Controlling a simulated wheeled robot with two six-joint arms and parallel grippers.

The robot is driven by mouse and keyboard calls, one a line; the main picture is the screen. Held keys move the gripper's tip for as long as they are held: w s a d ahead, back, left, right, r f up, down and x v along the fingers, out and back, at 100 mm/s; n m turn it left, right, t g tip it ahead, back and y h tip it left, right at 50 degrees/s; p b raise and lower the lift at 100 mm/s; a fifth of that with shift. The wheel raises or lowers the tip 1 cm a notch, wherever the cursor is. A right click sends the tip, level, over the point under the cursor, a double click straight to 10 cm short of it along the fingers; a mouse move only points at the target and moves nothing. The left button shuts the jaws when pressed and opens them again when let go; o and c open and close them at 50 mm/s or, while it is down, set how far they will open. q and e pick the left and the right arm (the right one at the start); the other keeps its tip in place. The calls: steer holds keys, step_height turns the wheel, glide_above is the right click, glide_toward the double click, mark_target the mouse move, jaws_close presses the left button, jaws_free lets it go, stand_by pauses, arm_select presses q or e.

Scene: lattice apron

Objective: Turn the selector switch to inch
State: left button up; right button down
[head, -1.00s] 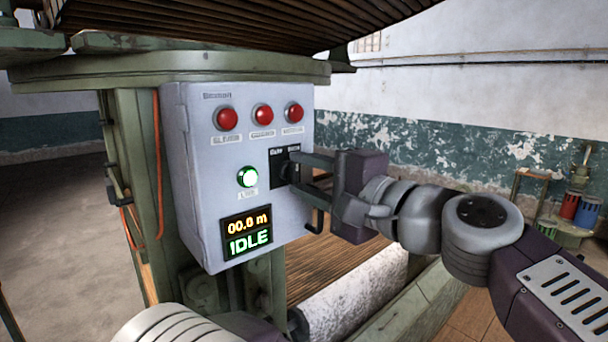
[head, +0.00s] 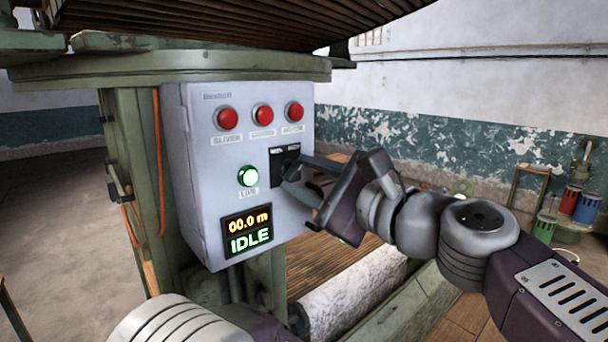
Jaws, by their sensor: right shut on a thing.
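The selector switch (head: 280,168) is a black plate on the right side of the grey control box, below the red lamps. The lettering at its top edge is too small to read. My right gripper (head: 290,178) reaches it from the right, its fingers tilted and shut on the switch's dark knob, which they mostly hide. I cannot tell which position the knob points to. My left gripper is out of view; only part of my left arm shows at the bottom.
The control box (head: 195,215) carries three red lamps (head: 263,114), a lit green-white lamp (head: 248,176) and a display (head: 247,230) reading "00.0 m" and "IDLE". A green machine frame (head: 135,190) surrounds it. A pale roller (head: 350,290) lies below. Coloured cans (head: 570,200) stand far right.

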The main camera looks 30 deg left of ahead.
steer(key=shift+f, duration=0.2)
stand_by(0.4)
steer(key=c, duration=0.9)
jaws_free()
steer(key=shift+d+r, duration=0.1)
steer(key=shift+r, duration=0.05)
steer(key=b+v, duration=0.3)
steer(key=v, duration=0.6)
steer(key=shift+b, duration=0.4)
